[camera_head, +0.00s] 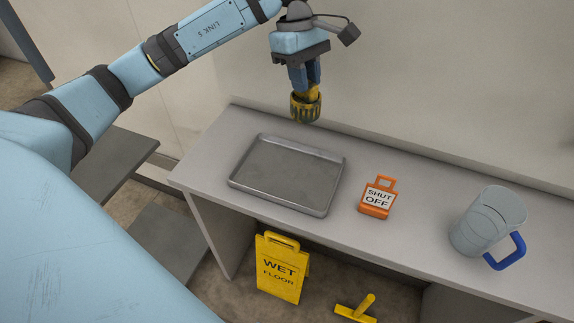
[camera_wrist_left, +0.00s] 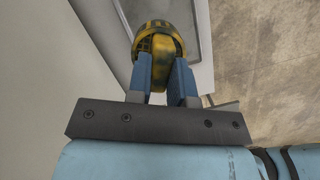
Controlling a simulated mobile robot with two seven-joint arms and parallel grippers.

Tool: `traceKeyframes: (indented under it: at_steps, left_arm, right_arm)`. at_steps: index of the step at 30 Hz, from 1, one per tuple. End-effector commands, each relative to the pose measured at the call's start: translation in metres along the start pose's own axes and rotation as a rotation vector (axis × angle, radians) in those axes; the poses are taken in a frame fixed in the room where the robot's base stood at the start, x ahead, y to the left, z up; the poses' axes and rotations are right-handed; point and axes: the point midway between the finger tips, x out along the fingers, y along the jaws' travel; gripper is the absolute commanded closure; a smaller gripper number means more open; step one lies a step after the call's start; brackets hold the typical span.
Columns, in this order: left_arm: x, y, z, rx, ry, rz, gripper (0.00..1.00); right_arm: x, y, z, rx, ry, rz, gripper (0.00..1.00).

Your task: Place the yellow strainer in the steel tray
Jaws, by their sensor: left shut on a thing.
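The yellow strainer (camera_head: 306,106) is a small round basket with dark mesh, held in the air by my left gripper (camera_head: 304,84). My left gripper is shut on it and points down near the wall, over the back of the bench. In the left wrist view the strainer (camera_wrist_left: 158,42) sits between the two blue fingers (camera_wrist_left: 166,78). The steel tray (camera_head: 285,178) is a shallow grey rectangle on the bench and looks empty. In the head view it lies below the strainer, partly seen behind it in the left wrist view (camera_wrist_left: 205,50). My right gripper is not seen.
A clear grey pitcher (camera_head: 485,222) with a blue handle stands farther right. A yellow wet floor sign (camera_head: 281,268) and another yellow thing (camera_head: 357,310) are on the floor.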

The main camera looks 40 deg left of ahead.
Motion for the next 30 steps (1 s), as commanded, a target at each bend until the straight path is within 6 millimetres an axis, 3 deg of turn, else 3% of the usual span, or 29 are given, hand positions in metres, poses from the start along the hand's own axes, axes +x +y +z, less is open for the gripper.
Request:
traceKeyframes:
  at_steps: [1,6,13,27,30]
  left_arm:
    - [0.009,-0.005,-0.009,-0.09,0.001,0.023,1.0]
    - [0.003,-0.015,-0.023,-0.343,0.006,0.081,1.0]
    - [0.008,-0.021,-0.033,-0.472,0.008,0.106,1.0]
    - [0.124,-0.024,-0.062,-0.474,0.007,0.104,1.0]
    - [0.141,-0.024,-0.066,-0.473,0.007,0.106,1.0]
  right_arm:
    - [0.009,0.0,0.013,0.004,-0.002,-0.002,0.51]
    - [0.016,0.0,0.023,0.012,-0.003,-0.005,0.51]
    - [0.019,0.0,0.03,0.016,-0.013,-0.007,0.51]
    - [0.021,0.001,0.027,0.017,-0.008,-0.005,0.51]
    - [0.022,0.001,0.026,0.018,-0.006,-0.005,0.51]
